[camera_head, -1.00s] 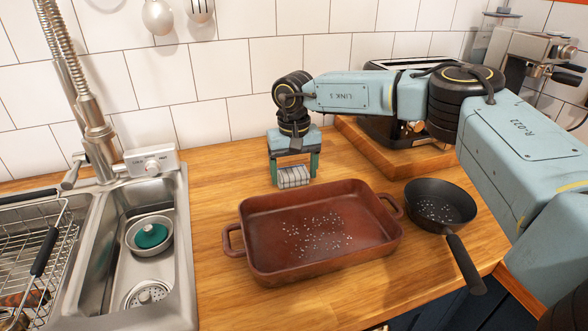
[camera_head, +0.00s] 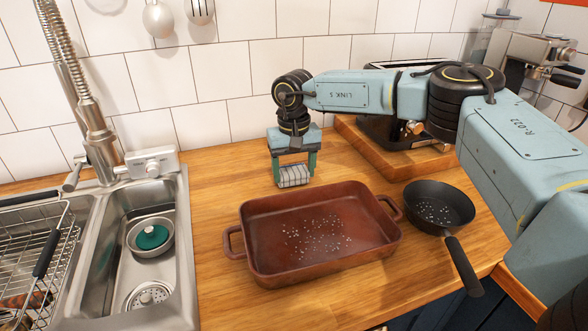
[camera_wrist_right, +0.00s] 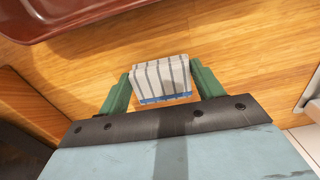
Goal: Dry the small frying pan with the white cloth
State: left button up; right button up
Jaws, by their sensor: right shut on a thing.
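The small black frying pan (camera_head: 440,205) sits at the right of the wooden counter, its handle pointing to the front right. White water drops show inside it. My right gripper (camera_head: 293,178) is behind the baking dish, pointing down, far to the left of the pan. It is shut on a folded white cloth with grey stripes (camera_head: 293,175). In the right wrist view the cloth (camera_wrist_right: 160,80) is between the green fingers and shows a blue edge. I cannot tell whether the cloth touches the counter. My left gripper is not in view.
The sink (camera_head: 185,230) with a small pot (camera_head: 133,240) and a dish rack (camera_head: 62,262) are at the left. A toaster (camera_head: 385,130) stands on a wooden board at the back right.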

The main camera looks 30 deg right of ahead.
aim_at(294, 173)
jog(key=shift+r+p, duration=2)
jog(key=shift+r, duration=0.55)
